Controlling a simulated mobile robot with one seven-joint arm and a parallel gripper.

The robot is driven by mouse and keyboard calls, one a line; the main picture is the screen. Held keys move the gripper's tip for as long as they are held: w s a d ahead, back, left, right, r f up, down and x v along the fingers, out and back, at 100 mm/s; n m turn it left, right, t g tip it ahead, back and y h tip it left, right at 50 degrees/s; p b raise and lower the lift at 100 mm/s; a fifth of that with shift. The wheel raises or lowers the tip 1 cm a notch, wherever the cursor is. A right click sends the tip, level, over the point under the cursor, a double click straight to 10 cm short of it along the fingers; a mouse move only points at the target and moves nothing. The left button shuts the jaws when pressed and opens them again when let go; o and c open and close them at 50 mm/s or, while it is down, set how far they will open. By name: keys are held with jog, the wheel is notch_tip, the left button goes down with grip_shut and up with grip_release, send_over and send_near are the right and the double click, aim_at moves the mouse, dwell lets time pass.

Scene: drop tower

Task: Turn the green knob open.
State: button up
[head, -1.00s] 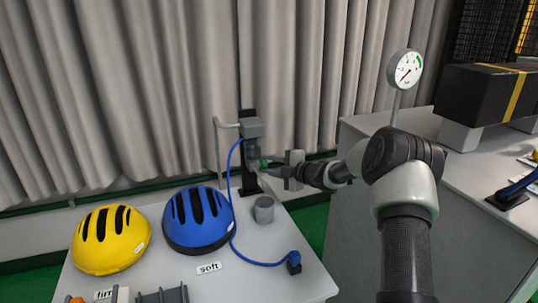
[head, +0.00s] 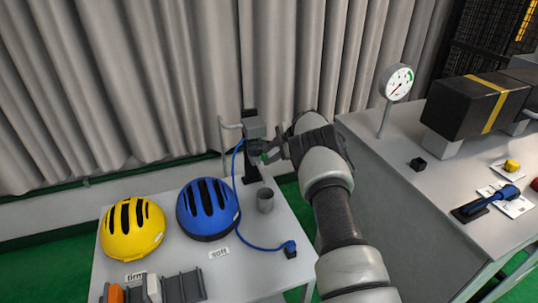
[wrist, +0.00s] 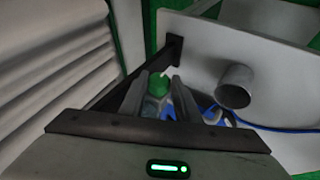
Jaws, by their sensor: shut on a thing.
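The green knob (wrist: 152,90) shows in the wrist view between the tips of my gripper (wrist: 155,98). My gripper is shut on it. In the head view the green knob (head: 264,157) is a small green spot at the end of my gripper (head: 270,154), partly hidden by the fingers. The knob is on a grey fitting (head: 254,128) on a dark upright post at the back of the table. Which way the knob is turned cannot be told.
A grey cup (head: 265,201) stands just in front of the post. A blue hose (head: 240,222) runs from the fitting to a blue plug. A blue helmet (head: 207,210) and yellow helmet (head: 132,229) lie to the left. A dial gauge (head: 397,83) stands on the right bench.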

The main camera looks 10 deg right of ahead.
jog(key=shift+g, duration=0.5)
jog(key=o, duration=1)
jog(key=shift+o, duration=0.2)
jog(key=b+v, duration=0.1)
jog(key=v, duration=1.6)
jog(key=shift+r, duration=0.3)
jog(key=shift+a, duration=0.1)
